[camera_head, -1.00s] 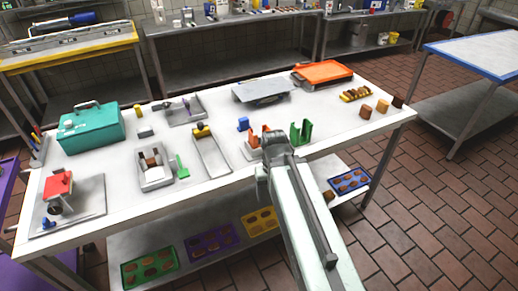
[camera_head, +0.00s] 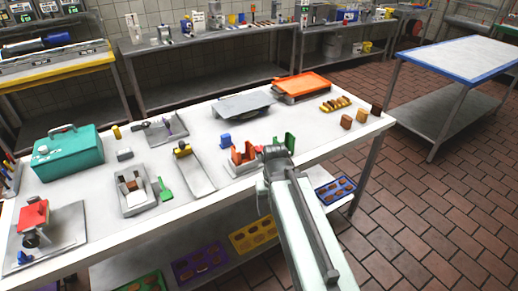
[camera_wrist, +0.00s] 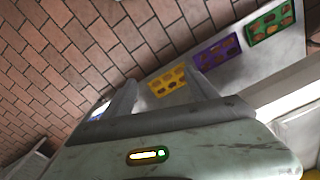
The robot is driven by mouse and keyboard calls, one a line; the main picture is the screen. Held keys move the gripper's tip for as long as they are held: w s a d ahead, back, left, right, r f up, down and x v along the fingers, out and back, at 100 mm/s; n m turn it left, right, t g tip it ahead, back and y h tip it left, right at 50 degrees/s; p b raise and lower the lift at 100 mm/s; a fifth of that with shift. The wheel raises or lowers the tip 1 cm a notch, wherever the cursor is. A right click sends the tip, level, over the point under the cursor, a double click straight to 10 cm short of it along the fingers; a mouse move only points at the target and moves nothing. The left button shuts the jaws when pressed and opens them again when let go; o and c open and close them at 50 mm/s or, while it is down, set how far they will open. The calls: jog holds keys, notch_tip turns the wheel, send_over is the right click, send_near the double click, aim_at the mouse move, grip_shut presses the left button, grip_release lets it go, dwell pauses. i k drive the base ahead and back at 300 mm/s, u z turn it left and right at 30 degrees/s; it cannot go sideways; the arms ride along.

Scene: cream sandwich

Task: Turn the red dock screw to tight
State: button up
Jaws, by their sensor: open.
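An orange-red dock (camera_head: 243,154) stands on the steel worktable, left of a green dock (camera_head: 290,141), in the head view. I cannot make out a separate red screw on it at this size. My gripper (camera_head: 273,153) is in front of the green dock and hides part of it, a little right of the orange-red dock. In the wrist view my gripper (camera_wrist: 163,80) has its two fingers wide apart, with nothing between them. That view looks down past the table at the lower shelf and floor, and no dock shows there.
A blue block (camera_head: 225,140) sits behind the orange-red dock. A steel tray (camera_head: 196,173) lies left of it. A red press (camera_head: 34,214) and a teal box (camera_head: 68,152) stand at the left. A yellow mold tray (camera_wrist: 167,80) rests on the lower shelf.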

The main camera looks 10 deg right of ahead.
aim_at(258, 148)
jog(key=u, duration=2.3)
jog(key=k, duration=1.15)
jog(key=z, duration=0.95)
jog(key=i, duration=1)
jog(key=u, duration=0.05)
